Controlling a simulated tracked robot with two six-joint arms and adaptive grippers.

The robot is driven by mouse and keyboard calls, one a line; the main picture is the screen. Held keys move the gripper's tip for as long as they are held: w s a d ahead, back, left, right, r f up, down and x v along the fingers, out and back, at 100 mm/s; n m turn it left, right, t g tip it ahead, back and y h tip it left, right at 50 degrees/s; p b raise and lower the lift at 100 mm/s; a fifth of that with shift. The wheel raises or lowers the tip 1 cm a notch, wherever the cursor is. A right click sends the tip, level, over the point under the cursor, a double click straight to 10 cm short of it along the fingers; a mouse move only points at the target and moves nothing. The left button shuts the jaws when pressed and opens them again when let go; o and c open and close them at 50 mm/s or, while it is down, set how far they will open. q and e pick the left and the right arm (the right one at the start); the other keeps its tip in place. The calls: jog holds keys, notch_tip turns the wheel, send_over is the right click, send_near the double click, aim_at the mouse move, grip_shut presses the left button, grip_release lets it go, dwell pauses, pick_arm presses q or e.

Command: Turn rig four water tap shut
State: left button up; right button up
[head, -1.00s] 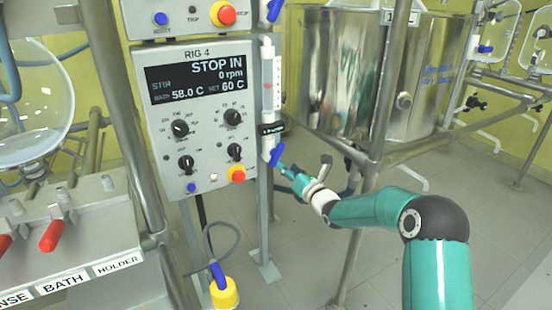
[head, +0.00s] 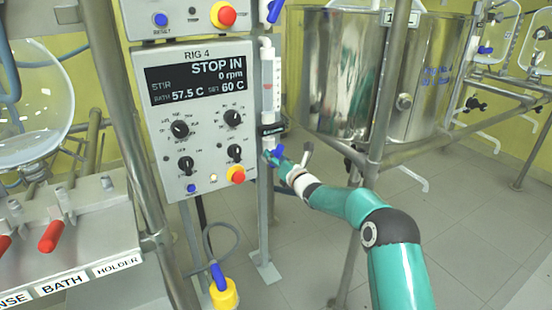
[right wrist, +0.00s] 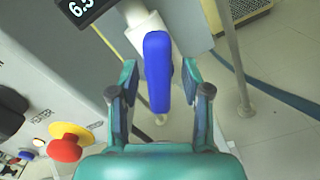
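The rig four water tap has a blue lever handle (head: 278,150), low on the white flowmeter pipe beside the RIG 4 panel. In the right wrist view the blue handle (right wrist: 157,72) stands near upright in the picture, between the two fingers of my right gripper (right wrist: 158,90). The fingers are spread, with a gap on both sides of the handle, so it is not gripped. In the head view my right gripper (head: 276,160) is at the handle and partly covers it. My left gripper is not in view.
The RIG 4 panel (head: 205,140) is left of the tap, with knobs and a red-yellow stop button (head: 236,174). It reads STOP IN, 0 rpm, bath 57.5 C. Steel posts (head: 378,110) and a large steel vessel (head: 340,75) stand to the right.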

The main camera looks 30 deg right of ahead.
grip_shut()
jog(key=shift+f+m+b, duration=0.1)
jog(key=shift+m+b, duration=0.65)
jog(key=shift+m, duration=0.05)
jog(key=shift+m+b, duration=0.75)
jog(key=shift+m, duration=0.45)
jog(key=m+b, duration=0.1)
jog(key=m, duration=0.2)
jog(key=shift+m, duration=0.3)
jog(key=m, duration=0.4)
jog(key=shift+r+m, duration=0.2)
jog(key=shift+m, duration=0.2)
